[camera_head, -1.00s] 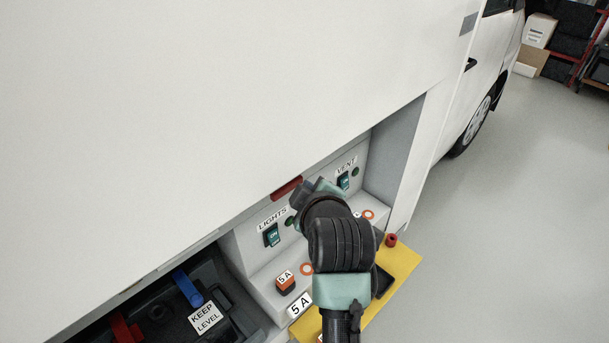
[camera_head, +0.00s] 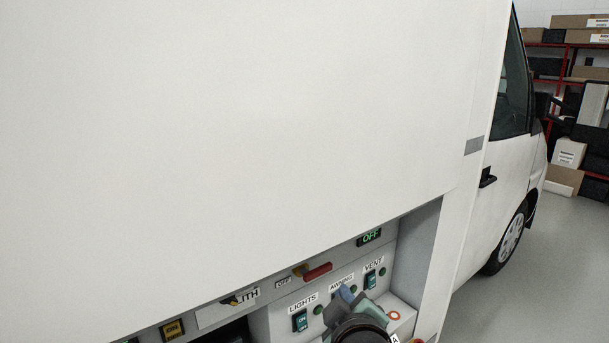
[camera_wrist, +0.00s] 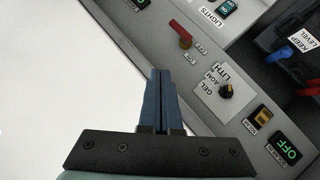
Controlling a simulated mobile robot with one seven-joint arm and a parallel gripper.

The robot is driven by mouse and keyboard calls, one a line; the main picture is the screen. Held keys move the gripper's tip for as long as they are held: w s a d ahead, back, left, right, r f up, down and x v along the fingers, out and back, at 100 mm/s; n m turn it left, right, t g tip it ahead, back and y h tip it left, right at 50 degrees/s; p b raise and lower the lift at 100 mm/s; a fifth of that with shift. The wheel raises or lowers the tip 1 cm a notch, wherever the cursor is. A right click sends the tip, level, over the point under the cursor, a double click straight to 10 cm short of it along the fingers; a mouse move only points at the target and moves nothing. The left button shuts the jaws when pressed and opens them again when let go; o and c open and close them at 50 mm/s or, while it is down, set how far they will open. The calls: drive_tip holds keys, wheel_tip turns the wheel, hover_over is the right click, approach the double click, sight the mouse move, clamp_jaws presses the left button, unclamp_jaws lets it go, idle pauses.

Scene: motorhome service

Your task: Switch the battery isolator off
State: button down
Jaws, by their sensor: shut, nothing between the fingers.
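The battery isolator appears to be the red handle (camera_head: 318,271) on the upper panel in the head view, with a brass-coloured hub at its left end and an OFF label beside it. In the wrist view the red handle (camera_wrist: 180,31) is near the top centre, with small labels by its hub. My gripper (camera_wrist: 160,72) is shut and empty there, its blue fingers below the handle and apart from it. In the head view my gripper (camera_head: 344,291) is low, in front of the awning switch area, partly hidden by my wrist.
A green OFF display (camera_head: 370,237) is right of the handle. Lights (camera_head: 300,321) and vent (camera_head: 371,279) switches lie below. A selector knob (camera_wrist: 226,91), a yellow switch (camera_wrist: 263,115) and another OFF display (camera_wrist: 285,149) line the wrist view. The white body panel (camera_head: 240,130) overhangs the bay.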

drive_tip(key=s+a+r+m+t, duration=0.1)
drive_tip(key=a+r+m+t, duration=0.15)
drive_tip(key=r, duration=0.65)
drive_tip(key=a+r+m+t, duration=0.1)
drive_tip(key=r+t, duration=0.2)
drive_tip(key=r, duration=0.6)
drive_tip(key=s+a+r+m+t, duration=0.2)
drive_tip(key=s+r+m+t, duration=0.4)
drive_tip(key=s+r, duration=1)
wheel_tip(320, 180, up, 4)
drive_tip(key=shift+s+a+r+t, duration=0.15)
drive_tip(key=shift+a+t, duration=0.25)
drive_tip(key=shift+t, duration=0.65)
